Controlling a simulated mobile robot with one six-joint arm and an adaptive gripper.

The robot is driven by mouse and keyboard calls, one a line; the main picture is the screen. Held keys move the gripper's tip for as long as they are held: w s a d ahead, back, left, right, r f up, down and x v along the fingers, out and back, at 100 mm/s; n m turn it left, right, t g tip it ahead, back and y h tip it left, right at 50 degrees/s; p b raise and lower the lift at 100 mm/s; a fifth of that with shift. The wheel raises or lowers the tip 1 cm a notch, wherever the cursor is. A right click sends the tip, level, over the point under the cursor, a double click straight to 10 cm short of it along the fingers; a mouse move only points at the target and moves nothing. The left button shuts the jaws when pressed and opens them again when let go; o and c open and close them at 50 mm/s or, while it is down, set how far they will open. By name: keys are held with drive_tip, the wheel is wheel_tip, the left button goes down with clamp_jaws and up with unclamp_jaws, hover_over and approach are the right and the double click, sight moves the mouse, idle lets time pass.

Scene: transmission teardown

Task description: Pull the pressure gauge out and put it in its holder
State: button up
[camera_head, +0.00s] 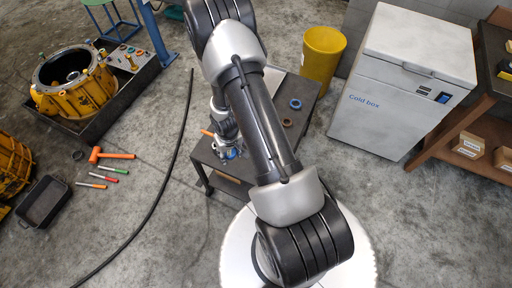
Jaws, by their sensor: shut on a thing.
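My gripper (228,149) is low over the dark work table (263,183), to the left of my thick arm link. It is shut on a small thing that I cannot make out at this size. A bit of blue shows at the fingertips, and a small orange piece (207,133) shows just left of the wrist. I cannot pick out the pressure gauge or its holder for sure. My arm hides much of the table.
A blue ring (295,103) and a brown ring (288,123) lie on the table's right side. A yellow bin (322,58) and a cold box (400,85) stand behind. A yellow housing (75,85) sits in a tray at left. A hammer (110,154) and cable (160,178) lie on the floor.

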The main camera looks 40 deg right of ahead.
drive_tip(key=s+d+f+m+b, duration=0.2)
drive_tip(key=d+f+b, duration=0.3)
drive_tip(key=d+f, duration=0.6)
wheel_tip(320, 180, down, 3)
drive_tip(key=shift+s+d+r+b, duration=0.1)
drive_tip(key=shift+s+d+b, duration=0.15)
drive_tip(key=shift+s, duration=0.25)
drive_tip(key=shift+s+a+f+b, duration=0.15)
drive_tip(key=shift+s+f+b, duration=0.1)
drive_tip(key=shift+b, duration=0.25)
drive_tip(key=shift+w+f, duration=0.1)
drive_tip(key=shift+f, duration=0.15)
idle(0.6)
drive_tip(key=shift+f+b, duration=0.8)
drive_tip(key=shift+b, duration=0.1)
drive_tip(key=o, duration=1.3)
